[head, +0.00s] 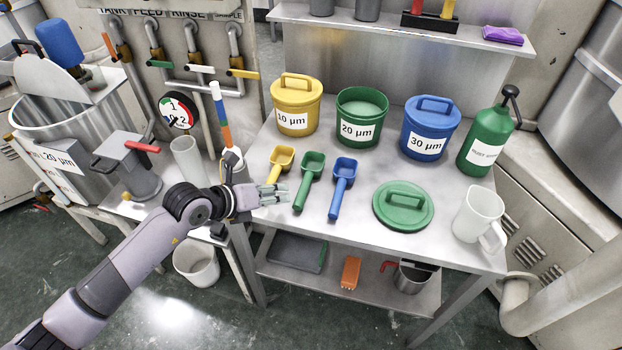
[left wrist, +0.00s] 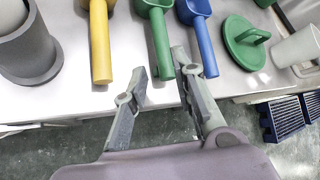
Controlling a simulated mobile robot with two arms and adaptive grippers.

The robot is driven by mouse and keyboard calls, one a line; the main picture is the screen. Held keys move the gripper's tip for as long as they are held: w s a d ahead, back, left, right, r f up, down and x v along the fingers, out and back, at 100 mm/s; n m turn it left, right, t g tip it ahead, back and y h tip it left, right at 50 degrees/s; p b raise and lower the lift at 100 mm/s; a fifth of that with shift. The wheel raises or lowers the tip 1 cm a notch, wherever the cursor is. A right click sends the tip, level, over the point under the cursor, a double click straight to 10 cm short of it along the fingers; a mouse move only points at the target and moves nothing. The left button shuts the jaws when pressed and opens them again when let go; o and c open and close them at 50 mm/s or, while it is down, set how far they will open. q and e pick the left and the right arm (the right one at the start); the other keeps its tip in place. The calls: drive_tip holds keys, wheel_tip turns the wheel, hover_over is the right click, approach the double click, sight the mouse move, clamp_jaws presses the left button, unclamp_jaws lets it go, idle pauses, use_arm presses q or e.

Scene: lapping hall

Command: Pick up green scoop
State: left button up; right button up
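The green scoop (head: 309,180) lies on the metal table between a yellow scoop (head: 280,162) and a blue scoop (head: 342,186), its handle pointing toward the front edge. My left gripper (head: 280,192) is at the table's front edge, just left of the green handle. In the left wrist view, my left gripper (left wrist: 160,62) is open and empty. The end of the green scoop's handle (left wrist: 161,50) appears between its fingertips; I cannot tell whether they touch it. The yellow scoop (left wrist: 100,45) and blue scoop (left wrist: 203,40) lie on either side. My right gripper is not in view.
Yellow (head: 296,108), green (head: 361,118) and blue (head: 429,128) tubs stand behind the scoops. A green lid (head: 403,214), a white jug (head: 477,216) and a green bottle (head: 488,140) are to the right. A grey cylindrical holder (left wrist: 28,48) stands left of the scoops.

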sight(301, 187)
use_arm(q)
drive_tip(key=b+x, duration=0.3)
drive_tip(key=x, duration=0.2)
drive_tip(key=shift+w+d+f, duration=0.1)
drive_tip(key=b+x, duration=0.4)
drive_tip(key=x, duration=0.1)
drive_tip(key=shift+w+r, duration=0.2)
drive_tip(key=shift+w, duration=0.05)
drive_tip(key=shift+r, duration=0.1)
drive_tip(key=shift+c, duration=0.2)
clamp_jaws()
